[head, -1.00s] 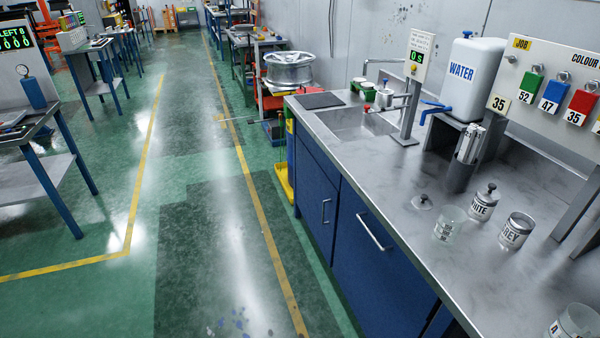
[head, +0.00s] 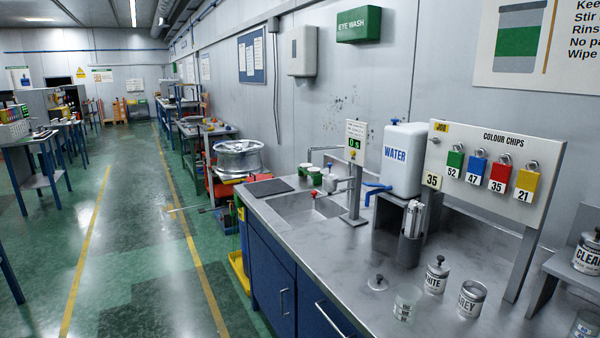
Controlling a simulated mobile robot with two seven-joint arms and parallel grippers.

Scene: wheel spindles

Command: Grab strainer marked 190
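I cannot make out a strainer or a marking 190 in the head view. The steel counter (head: 345,255) runs along the wall at the right, with a sink (head: 308,206) at its far part. Neither of my grippers is in view.
A board (head: 487,150) with colour chips 52, 47, 35 and 21 stands over the counter. A wheel (head: 238,160) rests on a cart beyond the sink. A yellow bin (head: 239,270) stands by the counter's far end. The floor aisle (head: 130,260) at left is clear.

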